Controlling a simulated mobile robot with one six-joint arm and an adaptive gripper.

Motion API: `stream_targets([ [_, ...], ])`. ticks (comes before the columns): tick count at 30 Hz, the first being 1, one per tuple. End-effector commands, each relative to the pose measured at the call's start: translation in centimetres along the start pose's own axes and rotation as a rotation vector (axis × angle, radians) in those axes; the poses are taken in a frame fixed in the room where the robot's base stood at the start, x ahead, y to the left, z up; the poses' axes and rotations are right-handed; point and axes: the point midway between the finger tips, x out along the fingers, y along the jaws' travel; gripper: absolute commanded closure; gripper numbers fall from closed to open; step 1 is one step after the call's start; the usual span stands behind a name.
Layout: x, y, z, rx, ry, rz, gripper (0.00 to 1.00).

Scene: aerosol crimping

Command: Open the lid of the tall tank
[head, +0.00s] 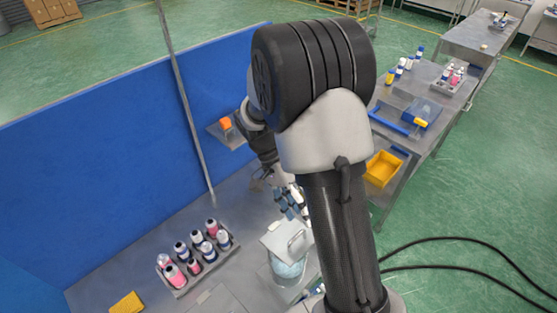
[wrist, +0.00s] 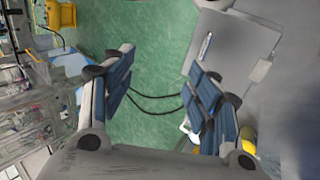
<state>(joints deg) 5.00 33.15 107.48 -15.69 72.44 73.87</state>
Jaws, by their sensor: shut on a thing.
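The tall tank (head: 288,270) is a clear-walled vessel low in the middle of the head view. Its grey lid (head: 274,238) lies over its top, with a pale loop handle (head: 297,243). My gripper (head: 291,203), with blue finger pads, is at the far edge of the lid. In the wrist view my gripper (wrist: 160,60) has its fingers apart with floor showing between them, and the right finger overlaps the edge of the grey lid (wrist: 235,50). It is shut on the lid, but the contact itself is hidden.
A rack of bottles (head: 195,283) stands left of the tank. A blue partition (head: 90,150) runs behind the bench. An orange object (head: 225,124) sits on a small shelf. A side table with a yellow bin (head: 383,168) is at the right. Black cables (head: 450,240) lie on the floor.

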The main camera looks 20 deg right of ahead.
Motion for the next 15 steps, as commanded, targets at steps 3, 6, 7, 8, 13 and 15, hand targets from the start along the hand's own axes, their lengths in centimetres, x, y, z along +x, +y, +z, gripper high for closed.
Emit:
stream_targets([
  [3, -0.8, 0.1, 0.2, -0.004, -0.002, 0.003, 0.7],
  [6, -1.4, 0.0, 0.2, -0.006, -0.003, 0.003, 0.7],
  [7, -1.5, 0.0, 0.2, -0.006, -0.003, 0.004, 0.7],
  [8, -1.7, 0.0, 0.3, -0.007, -0.003, 0.004, 0.7],
  [13, -2.8, 0.1, 0.3, -0.008, -0.004, 0.005, 0.7],
  [15, -3.3, 0.1, 0.3, -0.008, -0.004, 0.005, 0.7],
])
